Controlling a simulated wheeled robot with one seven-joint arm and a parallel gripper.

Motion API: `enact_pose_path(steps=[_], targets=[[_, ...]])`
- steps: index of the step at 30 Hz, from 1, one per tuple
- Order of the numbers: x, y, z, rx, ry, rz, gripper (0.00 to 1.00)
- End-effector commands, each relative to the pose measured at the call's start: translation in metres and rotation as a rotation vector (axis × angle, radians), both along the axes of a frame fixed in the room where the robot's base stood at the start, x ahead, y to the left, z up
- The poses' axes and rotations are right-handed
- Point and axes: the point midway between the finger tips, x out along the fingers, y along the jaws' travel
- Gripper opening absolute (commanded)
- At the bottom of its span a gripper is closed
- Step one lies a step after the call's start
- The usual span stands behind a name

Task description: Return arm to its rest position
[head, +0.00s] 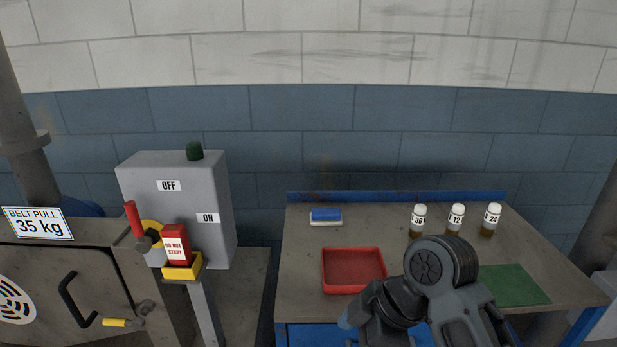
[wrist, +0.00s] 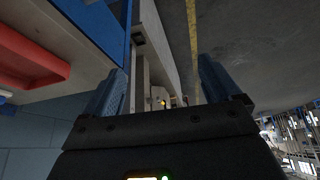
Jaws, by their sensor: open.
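My arm (head: 440,280) is folded in front of the workbench in the head view, and it covers part of the bench's front edge and the green mat's left side. In the wrist view my gripper (wrist: 158,92) is open, with its two blue fingers wide apart and nothing between them. The fingers point past the bench's blue edge (wrist: 100,20) toward the floor. In the head view the fingers are mostly hidden by the arm.
The bench (head: 310,275) carries a red tray (head: 354,291), a blue and white block (head: 326,216), several labelled bottles (head: 456,219) and a green mat (head: 515,285). At left stand a grey switch box (head: 175,205), a red DO NOT START tag (head: 176,246) and a machine door (head: 60,285).

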Motion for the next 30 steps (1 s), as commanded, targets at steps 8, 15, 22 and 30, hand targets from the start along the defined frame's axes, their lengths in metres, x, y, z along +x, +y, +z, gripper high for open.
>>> enact_pose_path(steps=[8, 15, 22, 30], targets=[[-0.018, 0.022, -0.026, 0.11, -0.024, -0.168, 0.91], [-0.05, 0.037, -0.059, 0.252, -0.055, -0.445, 0.91], [-0.098, 0.025, -0.083, 0.371, -0.103, -0.771, 0.91], [-0.17, -0.019, -0.09, 0.451, -0.205, -1.099, 0.91]])
